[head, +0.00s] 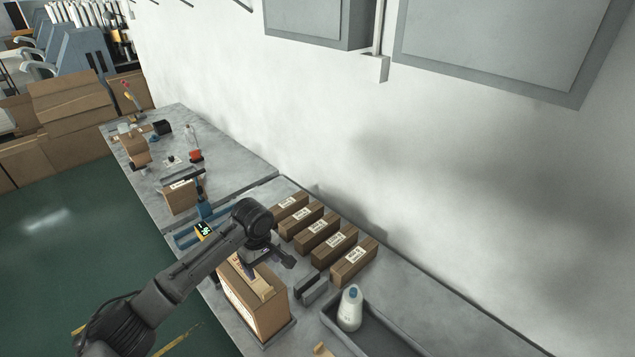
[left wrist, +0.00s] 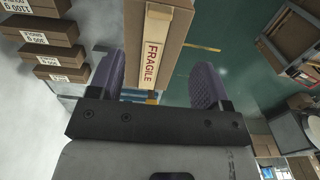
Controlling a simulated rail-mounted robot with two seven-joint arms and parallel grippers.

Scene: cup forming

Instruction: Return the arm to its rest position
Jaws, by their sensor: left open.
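My left gripper (head: 262,262) is above the large cardboard box (head: 262,312) near the front edge of the bench (head: 232,170). In the left wrist view its two purple-grey fingers (left wrist: 163,82) are spread apart with nothing held between them. The box also shows in the left wrist view (left wrist: 178,35), beyond the fingers, with a strip reading FRAGILE along it. The arm reaches in from the lower left over the bench edge and hides part of the bench. My right gripper is not in view.
Several narrow labelled cartons (head: 318,233) stand in a row behind the large box. A grey tray (head: 385,340) with a white bottle (head: 350,308) is to the right. A smaller carton (head: 183,196) and tools lie farther left. Wall cabinets (head: 515,45) hang above. Green floor (head: 60,225) is open at left.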

